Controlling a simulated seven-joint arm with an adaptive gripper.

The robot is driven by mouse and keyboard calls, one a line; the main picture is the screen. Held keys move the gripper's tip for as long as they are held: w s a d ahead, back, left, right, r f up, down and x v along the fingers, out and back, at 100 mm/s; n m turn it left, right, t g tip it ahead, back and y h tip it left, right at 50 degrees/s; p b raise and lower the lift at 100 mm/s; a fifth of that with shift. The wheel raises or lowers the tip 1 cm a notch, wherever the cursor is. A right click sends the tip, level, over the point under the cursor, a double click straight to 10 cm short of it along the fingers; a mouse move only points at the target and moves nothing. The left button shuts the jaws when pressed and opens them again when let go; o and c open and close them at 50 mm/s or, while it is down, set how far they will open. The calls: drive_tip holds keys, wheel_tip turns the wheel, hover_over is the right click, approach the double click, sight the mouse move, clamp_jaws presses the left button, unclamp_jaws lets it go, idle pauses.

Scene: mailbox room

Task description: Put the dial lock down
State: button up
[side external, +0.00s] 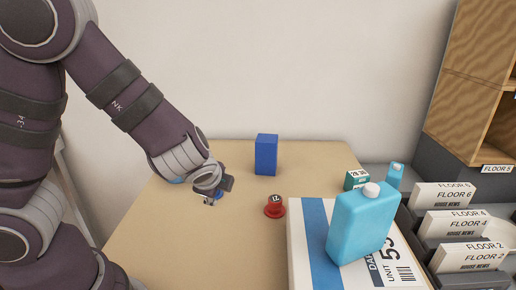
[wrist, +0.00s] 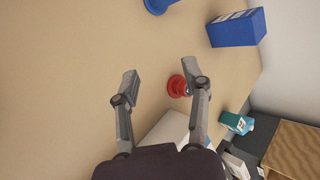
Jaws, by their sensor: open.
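A small red round piece with a dark, marked top (side external: 274,207) stands on the table, left of the large box; it looks like the dial lock. In the wrist view the red piece (wrist: 176,86) shows just beside my right-hand finger, partly hidden by it. My gripper (side external: 225,186) is at the left part of the table, left of the red piece and apart from it in the side view.
A blue block (side external: 266,155) stands at the back. A white box with a blue stripe (side external: 318,250) carries a turquoise bottle (side external: 360,222). A green box (side external: 356,179) and floor-labelled mail slots (side external: 455,225) are at right. A blue thing (wrist: 158,5) lies at the wrist view's top edge.

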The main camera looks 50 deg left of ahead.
drive_tip(key=s+d+r+n+h, duration=0.4)
drive_tip(key=s+r+n+h, duration=0.2)
drive_tip(key=s+r+n, duration=0.3)
drive_tip(key=n, duration=0.2)
drive_tip(key=shift+s+d+r+n+h, duration=0.15)
drive_tip(key=shift+d+r+n+h, duration=0.15)
drive_tip(key=shift+n, duration=0.1)
